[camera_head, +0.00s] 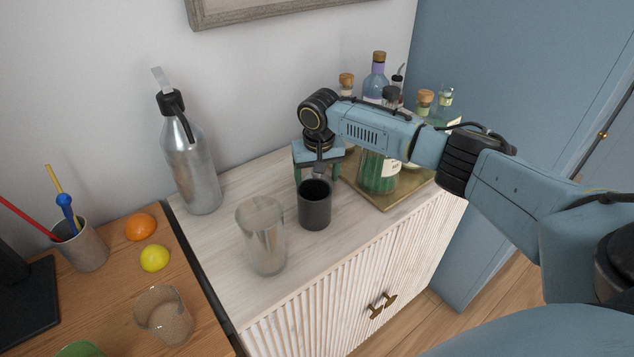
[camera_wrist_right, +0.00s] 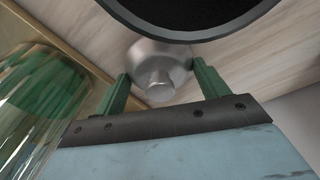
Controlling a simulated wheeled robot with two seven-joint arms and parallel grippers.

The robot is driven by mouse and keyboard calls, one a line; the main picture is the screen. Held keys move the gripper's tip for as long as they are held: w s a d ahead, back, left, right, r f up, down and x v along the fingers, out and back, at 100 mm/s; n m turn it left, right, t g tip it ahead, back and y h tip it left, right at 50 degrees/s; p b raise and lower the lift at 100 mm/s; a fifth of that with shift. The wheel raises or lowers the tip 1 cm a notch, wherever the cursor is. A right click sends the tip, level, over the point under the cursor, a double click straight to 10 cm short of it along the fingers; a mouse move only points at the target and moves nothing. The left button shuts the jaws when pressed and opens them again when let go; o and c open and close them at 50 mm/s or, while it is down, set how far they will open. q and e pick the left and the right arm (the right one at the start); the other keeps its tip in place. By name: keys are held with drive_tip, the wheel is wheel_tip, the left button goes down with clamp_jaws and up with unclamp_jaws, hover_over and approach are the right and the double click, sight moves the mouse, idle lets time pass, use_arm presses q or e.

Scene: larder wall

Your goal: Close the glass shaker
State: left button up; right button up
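A tall clear glass vessel (camera_head: 262,238), which looks like the glass shaker, stands upright near the front of the pale cabinet top. Its top shows no lid. A small silver domed lid with a narrow knob (camera_wrist_right: 160,72) sits between my right gripper's green fingers in the wrist view. In the head view, a bit of silver (camera_head: 319,172) shows there, mostly hidden behind the dark cup. My right gripper (camera_head: 317,172) reaches down behind the cup; its fingers (camera_wrist_right: 164,88) look spread around the lid, and I see no clear grip. My left gripper is out of view.
A dark cup (camera_head: 314,208) stands directly in front of my right gripper. A tray (camera_head: 385,205) of bottles is close on the right. A metal bottle (camera_head: 190,165) stands back left. A lower wooden table (camera_head: 190,295) holds fruit and a tumbler (camera_head: 165,318).

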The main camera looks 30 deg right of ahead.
drive_tip(key=shift+c, duration=1.4)
drive_tip(key=shift+r, duration=0.1)
wheel_tip(320, 180, up, 10)
drive_tip(key=shift+f+p, duration=0.1)
drive_tip(key=shift+p, duration=0.5)
